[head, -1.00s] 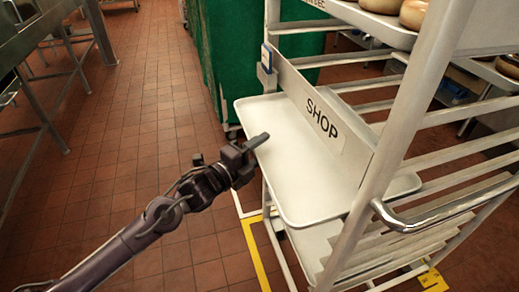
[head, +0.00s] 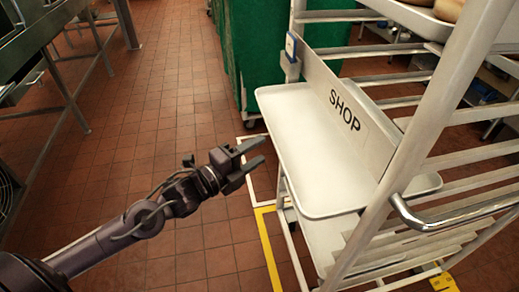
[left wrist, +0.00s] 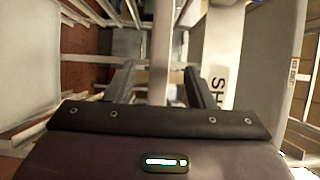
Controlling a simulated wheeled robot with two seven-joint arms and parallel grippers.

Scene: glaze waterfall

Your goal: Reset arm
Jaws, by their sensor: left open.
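My left gripper (head: 257,157) is open and empty in the head view. It is in the air just left of a white tray (head: 290,140) that sits in a white wheeled rack. A gap of floor shows between its fingertips and the tray's left edge. In the left wrist view the two dark fingers (left wrist: 157,85) are spread apart, with a pale upright post of the rack beyond them. My right gripper is not in view.
The rack (head: 410,130) fills the right side and bears a sign (head: 345,110) reading SHOP. Green bins (head: 275,50) stand behind it. A metal table (head: 75,75) stands at the far left. Tiled floor (head: 175,100) between them is clear. Yellow tape (head: 268,245) marks the floor by the rack.

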